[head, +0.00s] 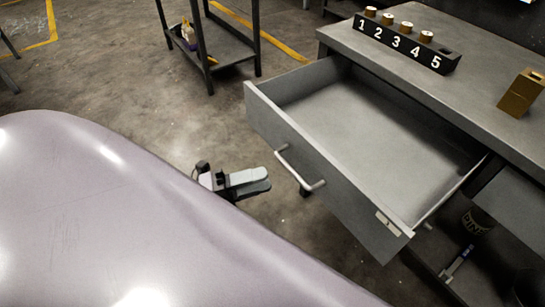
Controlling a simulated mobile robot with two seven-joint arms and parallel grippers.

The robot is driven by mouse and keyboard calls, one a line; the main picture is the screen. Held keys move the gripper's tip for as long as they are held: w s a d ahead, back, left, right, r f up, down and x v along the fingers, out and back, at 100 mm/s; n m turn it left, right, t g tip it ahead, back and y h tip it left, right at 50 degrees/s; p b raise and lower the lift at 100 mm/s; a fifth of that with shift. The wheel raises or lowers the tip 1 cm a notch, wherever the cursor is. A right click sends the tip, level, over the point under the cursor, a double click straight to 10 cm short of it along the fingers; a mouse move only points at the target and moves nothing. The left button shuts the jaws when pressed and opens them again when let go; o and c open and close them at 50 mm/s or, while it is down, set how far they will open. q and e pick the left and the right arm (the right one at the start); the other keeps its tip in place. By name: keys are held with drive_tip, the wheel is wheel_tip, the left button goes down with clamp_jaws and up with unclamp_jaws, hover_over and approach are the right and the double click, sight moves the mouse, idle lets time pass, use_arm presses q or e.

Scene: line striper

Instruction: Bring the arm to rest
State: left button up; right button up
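My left gripper (251,183) shows beyond the edge of my own smooth, pale purple body. Its two grey fingers point right and lie close together, with no gap showing and nothing between them. The gripper is in the air over the floor, left of the open drawer (375,138) and apart from the drawer's handle (300,172). Most of the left arm is hidden behind my body. My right gripper is not in view.
The drawer is pulled out of a grey workbench (478,75) and looks empty. On the bench stand a black numbered rack (405,46) with several brass pieces and a brass block (521,92). A dark cart (222,45) stands at the back. Floor left of the drawer is clear.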

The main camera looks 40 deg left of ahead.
use_arm(q)
drive_tip(key=shift+s+a, duration=0.25)
drive_tip(key=shift+s, duration=0.05)
idle(0.4)
drive_tip(key=s+d+f+n+g+y, duration=0.2)
drive_tip(key=d+f+n+y, duration=0.3)
drive_tip(key=n, duration=0.8)
drive_tip(key=s+d+f+n+g+y, duration=0.25)
drive_tip(key=f+n+y, duration=0.35)
drive_tip(key=n, duration=0.6)
wheel_tip(320, 180, up, 9)
drive_tip(key=a+p, duration=0.1)
drive_tip(key=p, duration=1.1)
drive_tip(key=shift+s+a+p, duration=0.3)
drive_tip(key=shift+s+a, duration=0.05)
drive_tip(key=shift+s, duration=0.05)
